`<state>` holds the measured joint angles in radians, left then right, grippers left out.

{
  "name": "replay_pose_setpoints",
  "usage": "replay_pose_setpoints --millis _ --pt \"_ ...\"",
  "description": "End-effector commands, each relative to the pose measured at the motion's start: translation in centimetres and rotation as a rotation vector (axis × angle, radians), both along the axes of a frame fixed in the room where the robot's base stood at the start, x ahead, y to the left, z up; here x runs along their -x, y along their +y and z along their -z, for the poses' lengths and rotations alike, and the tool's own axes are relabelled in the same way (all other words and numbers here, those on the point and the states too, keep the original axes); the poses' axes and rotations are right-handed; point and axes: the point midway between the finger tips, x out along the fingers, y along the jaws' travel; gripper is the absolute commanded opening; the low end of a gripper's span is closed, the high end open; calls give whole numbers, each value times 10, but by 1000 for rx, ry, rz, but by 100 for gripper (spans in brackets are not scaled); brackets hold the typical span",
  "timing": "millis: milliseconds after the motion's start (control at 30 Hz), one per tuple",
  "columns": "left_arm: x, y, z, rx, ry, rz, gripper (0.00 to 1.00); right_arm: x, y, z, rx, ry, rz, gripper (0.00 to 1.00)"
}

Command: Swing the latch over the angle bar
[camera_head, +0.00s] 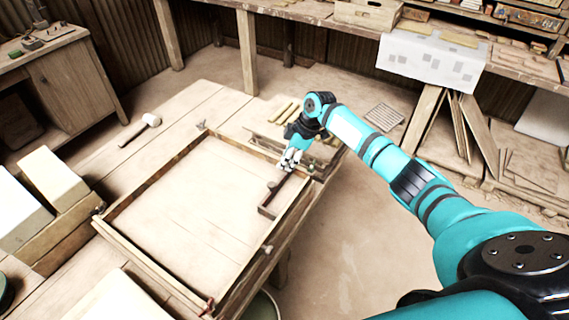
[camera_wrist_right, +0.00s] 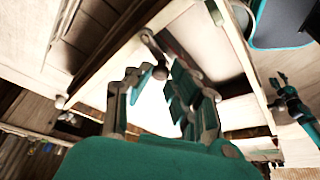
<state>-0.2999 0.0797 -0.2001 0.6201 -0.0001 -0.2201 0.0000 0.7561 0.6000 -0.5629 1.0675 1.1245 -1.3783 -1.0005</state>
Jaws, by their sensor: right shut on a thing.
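The wooden frame (camera_head: 150,187) lies on the table around a pale flat panel. A dark L-shaped angle bar (camera_head: 266,211) lies inside its right side. My right gripper (camera_head: 288,166) reaches down at the frame's far right corner, close to the bar's far end. In the right wrist view its fingers (camera_wrist_right: 160,80) are closed about a small dark round knob (camera_wrist_right: 158,72), which looks like the end of the latch. The fingers hide much of the latch, so its exact angle to the bar cannot be told. My left gripper is not in view.
A mallet (camera_head: 140,128) lies on the table left of the frame. Pale blocks (camera_head: 52,180) stand at the left. Strips and small pieces (camera_head: 282,112) lie beyond the frame's far corner. The floor right of the table is mostly clear.

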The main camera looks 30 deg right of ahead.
Motion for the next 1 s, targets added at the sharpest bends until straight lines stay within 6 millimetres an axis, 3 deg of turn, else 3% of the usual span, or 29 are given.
replay_pose_setpoints --millis 333,1000 --pt "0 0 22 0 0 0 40 5 -4 2 2 1 -188 0" --pt "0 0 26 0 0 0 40 7 -5 0 2 2 -246 0"
